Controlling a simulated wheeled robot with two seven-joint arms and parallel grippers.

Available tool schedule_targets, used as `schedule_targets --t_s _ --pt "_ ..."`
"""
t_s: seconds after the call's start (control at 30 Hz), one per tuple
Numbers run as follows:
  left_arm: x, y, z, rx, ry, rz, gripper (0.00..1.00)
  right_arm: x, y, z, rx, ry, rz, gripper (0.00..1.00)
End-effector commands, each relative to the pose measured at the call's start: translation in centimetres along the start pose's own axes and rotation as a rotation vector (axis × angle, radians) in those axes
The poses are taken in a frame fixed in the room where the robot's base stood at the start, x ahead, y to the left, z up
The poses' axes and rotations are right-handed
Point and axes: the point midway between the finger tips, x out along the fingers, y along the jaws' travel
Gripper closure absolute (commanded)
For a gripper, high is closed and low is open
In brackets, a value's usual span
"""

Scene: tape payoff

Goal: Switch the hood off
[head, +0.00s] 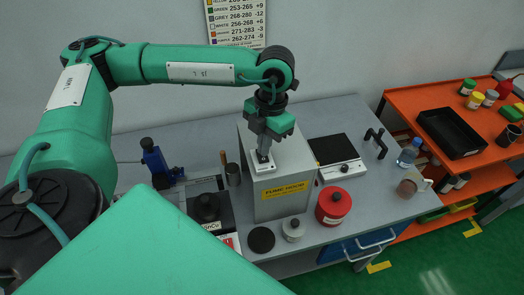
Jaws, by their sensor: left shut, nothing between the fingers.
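The fume hood (284,200) is a grey box with a yellow "FUME HOOD" label, standing on the grey bench. A light switch plate (257,168) with a dark part lies on its top. My left gripper (264,156) is shut and points down over this plate, its fingertips at or just above the dark part. I cannot tell whether they touch it. The fingers partly hide the switch, so its position is unclear. My right gripper is not in view.
A red pot (333,206) and a small grey-white pot (293,230) stand by the hood's front. A hotplate-like device (335,157) is to its right, a blue tool (155,163) to its left. An orange cart (398,103) stands at right.

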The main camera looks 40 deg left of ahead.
Motion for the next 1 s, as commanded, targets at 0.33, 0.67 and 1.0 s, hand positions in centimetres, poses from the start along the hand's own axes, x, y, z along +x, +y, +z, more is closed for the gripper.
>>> schedule_targets --t_s 0.33,0.67,1.0 --pt "-3.0 0.0 -0.5 0.000 0.000 0.000 1.00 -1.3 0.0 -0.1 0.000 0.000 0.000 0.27" --pt "-5.2 0.0 -0.8 0.000 0.000 0.000 1.00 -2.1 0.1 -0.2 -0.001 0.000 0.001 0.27" --pt "-5.2 0.0 -0.8 0.000 0.000 0.000 1.00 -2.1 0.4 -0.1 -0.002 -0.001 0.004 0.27"
